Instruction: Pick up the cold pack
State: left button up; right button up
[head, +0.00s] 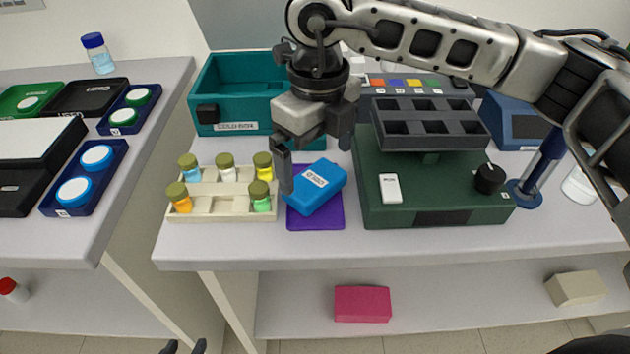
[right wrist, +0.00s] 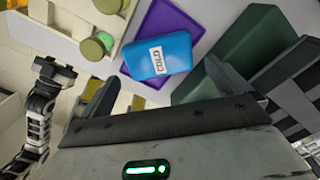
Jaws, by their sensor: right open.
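The cold pack (head: 316,187) is a blue rounded block with a white label, lying at an angle on a flat purple mat (head: 318,219). The right wrist view also shows the cold pack (right wrist: 161,56) and the purple mat (right wrist: 183,25). My right gripper (head: 315,165) is open and empty, pointing down above the pack; it partly hides the mat and the area behind. In the right wrist view the pack lies beyond the spread fingers, not between them. My left gripper (head: 185,347) shows only its fingertips, apart and empty, at the bottom edge, away from the pack.
A cream vial rack (head: 233,206) stands close left of the mat. A green rig (head: 437,213) with a dark grey tray stands close right. A teal bin (head: 235,78) is behind. A pink box (head: 362,304) lies on the lower shelf.

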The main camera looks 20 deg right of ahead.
aim_at(315, 179)
jog(key=shift+w+a+f+p, duration=0.1)
jog(key=shift+f+p, duration=0.1)
jog(key=shift+f, duration=0.95)
jog(key=shift+w+f+p, duration=0.1)
jog(key=shift+f+p, duration=0.1)
jog(key=shift+f, duration=0.95)
jog(key=c, duration=0.7)
jog(key=shift+r, duration=0.15)
